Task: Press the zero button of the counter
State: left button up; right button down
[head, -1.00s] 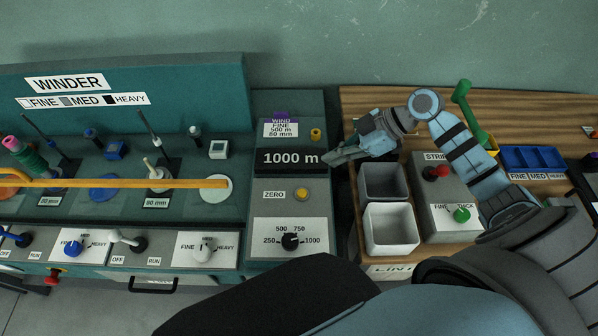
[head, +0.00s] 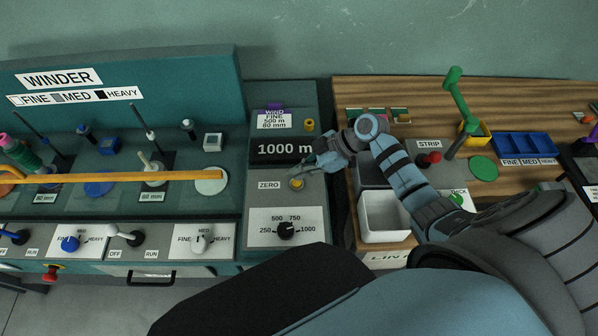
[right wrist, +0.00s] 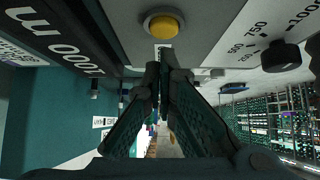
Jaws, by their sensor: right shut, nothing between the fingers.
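The counter (head: 288,208) is a grey-green box with a black display (head: 283,150) reading 1000 m and a dial on a white panel. Its round yellow zero button (head: 296,184) sits beside the ZERO label. In the right wrist view the button (right wrist: 163,23) shows whole, just beyond the fingertips. My right gripper (head: 281,179) is shut and empty, its fingertips close to the button; I cannot tell whether they touch it. Its closed fingers also show in the right wrist view (right wrist: 164,68). My left gripper is not in view.
The dial knob (head: 286,231) stands out below the button. The winder bench (head: 120,190) with an orange bar lies left. Grey and white bins (head: 384,238) stand right, beneath my right arm.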

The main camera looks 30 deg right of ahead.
jog(key=shift+d+f, duration=0.1)
jog(key=shift+f, duration=0.6)
